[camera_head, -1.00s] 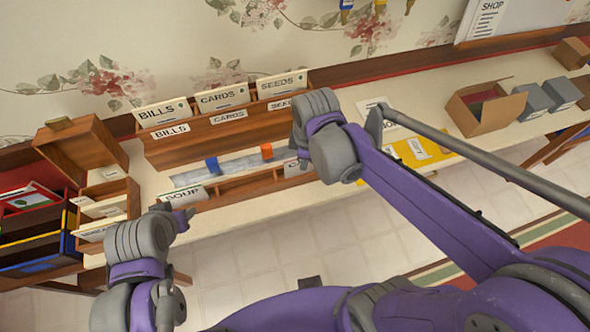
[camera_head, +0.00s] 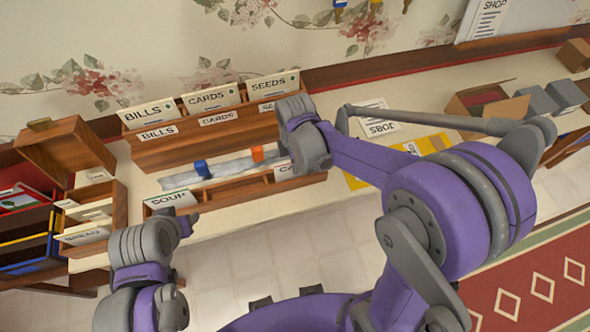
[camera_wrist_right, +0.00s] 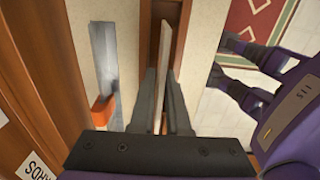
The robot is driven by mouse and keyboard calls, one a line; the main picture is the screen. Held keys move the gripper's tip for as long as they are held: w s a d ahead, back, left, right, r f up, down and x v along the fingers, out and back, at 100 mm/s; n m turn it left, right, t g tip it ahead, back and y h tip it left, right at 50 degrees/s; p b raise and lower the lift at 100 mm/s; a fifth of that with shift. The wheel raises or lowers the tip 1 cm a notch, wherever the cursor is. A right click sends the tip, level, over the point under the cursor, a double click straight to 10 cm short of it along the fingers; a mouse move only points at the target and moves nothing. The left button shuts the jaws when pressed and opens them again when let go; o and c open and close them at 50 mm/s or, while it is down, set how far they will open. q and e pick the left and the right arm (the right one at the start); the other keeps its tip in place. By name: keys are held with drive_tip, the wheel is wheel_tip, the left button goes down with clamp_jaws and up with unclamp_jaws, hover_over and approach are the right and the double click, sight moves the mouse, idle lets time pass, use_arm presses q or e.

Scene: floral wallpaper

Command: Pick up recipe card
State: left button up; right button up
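A low wooden organizer (camera_head: 225,200) stands along the table's front edge. A SOUP card (camera_head: 172,199) is at its left end, and another card, its label partly hidden, (camera_head: 284,171) is at its right end. My right gripper (camera_wrist_right: 163,82) is over this right end. In the right wrist view a cream card (camera_wrist_right: 165,45) stands on edge between its narrowly spaced fingers. Whether both fingers press on it I cannot tell. In the head view these fingers are hidden behind my right wrist. My left arm is at the lower left, with its gripper (camera_head: 182,221) mostly hidden near the SOUP card.
A wooden file box (camera_head: 200,146) with BILLS, CARDS and SEEDS dividers stands behind. An open wooden box (camera_head: 120,203) is at left. A JOBS sheet (camera_head: 377,122) and open carton (camera_head: 510,108) are at right.

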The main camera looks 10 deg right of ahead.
wheel_tip(320, 180, down, 2)
drive_tip(key=shift+f+b, duration=0.2)
drive_tip(key=shift+b, duration=0.1)
drive_tip(key=shift+s+f, duration=0.15)
drive_tip(key=shift+f, duration=0.2)
drive_tip(key=shift+s+a, duration=0.1)
drive_tip(key=shift+s, duration=0.35)
drive_tip(key=shift+o, duration=0.3)
drive_tip(key=shift+w+f, duration=0.1)
drive_tip(key=shift+w, duration=0.05)
drive_tip(key=shift+b, duration=0.3)
clamp_jaws()
use_arm(q)
drive_tip(key=shift+s+f, duration=0.35)
drive_tip(key=shift+f, duration=0.25)
drive_tip(key=shift+s+f, duration=0.35)
drive_tip(key=shift+f, duration=0.2)
use_arm(e)
drive_tip(key=shift+f, duration=0.15)
drive_tip(key=shift+w, duration=0.3)
use_arm(q)
drive_tip(key=shift+w+r, duration=0.1)
drive_tip(key=shift+w, duration=0.15)
use_arm(e)
drive_tip(key=shift+w+r, duration=0.1)
drive_tip(key=shift+r, duration=0.15)
